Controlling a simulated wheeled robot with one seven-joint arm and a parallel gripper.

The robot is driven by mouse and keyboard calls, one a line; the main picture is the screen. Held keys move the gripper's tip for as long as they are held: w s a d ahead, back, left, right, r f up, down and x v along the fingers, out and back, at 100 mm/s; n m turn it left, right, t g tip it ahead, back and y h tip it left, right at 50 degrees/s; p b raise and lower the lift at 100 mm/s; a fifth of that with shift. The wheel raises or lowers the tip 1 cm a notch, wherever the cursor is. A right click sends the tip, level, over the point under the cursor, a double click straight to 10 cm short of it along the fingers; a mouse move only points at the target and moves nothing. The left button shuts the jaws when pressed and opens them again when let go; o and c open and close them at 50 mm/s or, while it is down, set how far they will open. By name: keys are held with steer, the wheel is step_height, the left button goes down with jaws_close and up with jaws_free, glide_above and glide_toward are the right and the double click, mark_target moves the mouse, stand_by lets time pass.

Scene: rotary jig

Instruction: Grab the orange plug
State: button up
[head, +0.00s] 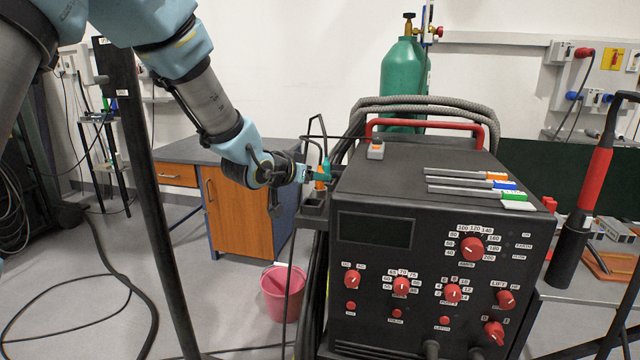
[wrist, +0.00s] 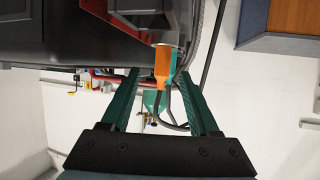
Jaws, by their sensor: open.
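The orange plug (wrist: 162,65) shows in the wrist view beyond and between my fingertips, with clear gaps on both sides. A dark cable hangs close by it. My gripper (wrist: 157,78) is open, its two green fingers spread and nothing held. In the head view my gripper (head: 322,170) is at the left side of the black welding machine. A small orange part of the plug (head: 320,184) shows just below the fingertips there, above a small dark holder (head: 313,206). Most of the plug is hidden in that view, and I cannot tell how deep it lies between the fingers.
The black welding machine (head: 400,275) stands directly right of my gripper, with marker pens (head: 478,184) and grey hose on top. A blue-grey workbench (head: 230,152) is behind to the left. A pink bucket (head: 283,292) stands on the floor below.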

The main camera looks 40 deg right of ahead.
mark_target(320, 171)
steer(key=shift+p+x, duration=0.8)
steer(key=shift+x, duration=1.35)
steer(key=shift+w, duration=0.15)
jaws_close()
steer(key=shift+r, duration=0.1)
